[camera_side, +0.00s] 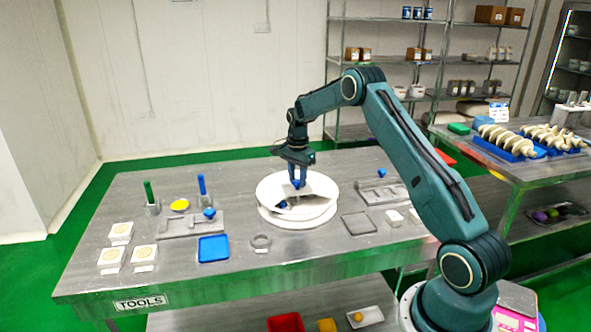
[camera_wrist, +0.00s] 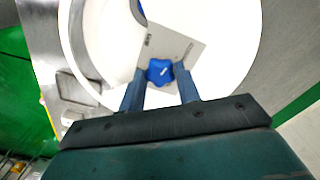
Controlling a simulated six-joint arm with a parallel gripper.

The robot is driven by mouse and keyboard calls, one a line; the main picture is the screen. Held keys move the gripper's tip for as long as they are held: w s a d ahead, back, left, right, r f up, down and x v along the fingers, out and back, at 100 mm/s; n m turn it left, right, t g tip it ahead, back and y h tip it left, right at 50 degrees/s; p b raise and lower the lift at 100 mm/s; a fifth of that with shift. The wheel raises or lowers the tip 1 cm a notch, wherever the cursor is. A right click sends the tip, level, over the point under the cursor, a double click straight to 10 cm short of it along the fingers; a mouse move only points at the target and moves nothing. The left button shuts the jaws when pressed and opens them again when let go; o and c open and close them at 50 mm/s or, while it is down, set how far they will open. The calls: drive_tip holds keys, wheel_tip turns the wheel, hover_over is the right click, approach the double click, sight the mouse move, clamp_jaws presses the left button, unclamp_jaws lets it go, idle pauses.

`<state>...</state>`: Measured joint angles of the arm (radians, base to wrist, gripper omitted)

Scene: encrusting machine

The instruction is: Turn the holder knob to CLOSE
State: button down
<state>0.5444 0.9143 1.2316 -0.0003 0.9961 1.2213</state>
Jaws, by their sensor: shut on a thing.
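The holder knob is a blue, lobed knob on a light grey plate. In the wrist view the knob (camera_wrist: 160,72) lies between the tips of my two blue-grey fingers. My gripper (camera_wrist: 163,84) is shut on it. The plate (camera_wrist: 188,48) carries small dark markings on either side of the knob, too small to read. In the side view my gripper (camera_side: 297,182) points down over the round white machine part (camera_side: 298,217) at the table's middle. There my fingers largely hide the knob.
Other blue knobs stand on grey fixtures to the left (camera_side: 209,213) and right (camera_side: 382,172). A blue tray (camera_side: 213,248), a grey ring (camera_side: 261,241) and several white blocks (camera_side: 121,232) lie on the steel table (camera_side: 90,270). Two upright tools stand at the left.

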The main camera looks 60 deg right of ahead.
drive_tip(key=shift+r+m, duration=0.1)
drive_tip(key=shift+m, duration=3.1)
drive_tip(key=c, duration=1)
unclamp_jaws()
wheel_tip(320, 180, up, 14)
